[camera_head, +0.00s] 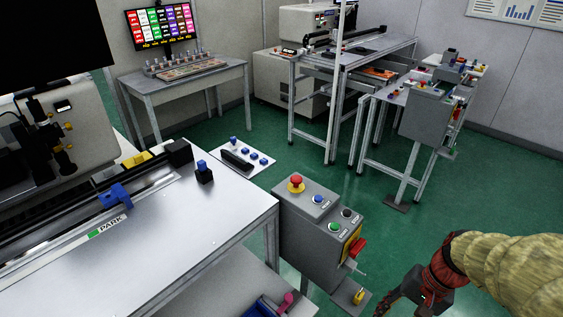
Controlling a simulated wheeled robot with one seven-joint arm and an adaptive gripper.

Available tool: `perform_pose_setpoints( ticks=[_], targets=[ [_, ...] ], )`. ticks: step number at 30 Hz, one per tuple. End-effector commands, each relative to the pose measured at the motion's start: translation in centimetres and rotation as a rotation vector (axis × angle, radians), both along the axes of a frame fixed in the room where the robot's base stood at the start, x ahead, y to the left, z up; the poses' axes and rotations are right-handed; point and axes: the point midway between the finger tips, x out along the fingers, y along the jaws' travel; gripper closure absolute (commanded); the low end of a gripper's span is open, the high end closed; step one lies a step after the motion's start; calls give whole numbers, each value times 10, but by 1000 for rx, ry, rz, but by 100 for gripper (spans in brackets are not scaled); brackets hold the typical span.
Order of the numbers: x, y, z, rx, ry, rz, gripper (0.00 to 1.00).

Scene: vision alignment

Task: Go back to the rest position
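My arm, in a yellowish sleeve, reaches in from the right edge of the head view. My gripper (388,303) is at the bottom right, pointing down and left, over the green floor. Its fingertips run near or past the bottom edge, so I cannot tell whether it is open or shut. No object shows in it. It is apart from the grey control box (318,222), which stands to its left with a red mushroom button (296,182) and blue, black and green buttons.
A workbench (190,235) with a linear rail and a blue carriage (115,195) fills the left. A small yellow-topped part (358,296) sits on a bracket below the box. Another table (185,82) and a second station (425,118) stand behind. Green floor (340,190) lies open between.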

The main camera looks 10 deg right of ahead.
Motion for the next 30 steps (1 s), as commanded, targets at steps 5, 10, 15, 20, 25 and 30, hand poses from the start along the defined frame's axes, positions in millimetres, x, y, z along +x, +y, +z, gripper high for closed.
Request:
perform_pose_setpoints(
  ticks=[5, 10, 15, 20, 25, 30],
  targets=[
    [15, 14, 56, -249, -125, 203, 62],
    [25, 42, 107, -409, -280, 407, 62],
    [29, 82, 154, -479, -445, 568, 62],
    [31, 113, 182, -488, -553, 663, 62],
    [30, 127, 184, -477, -573, 710, 62],
    [30, 129, 184, -475, -574, 715, 62]
  ],
)
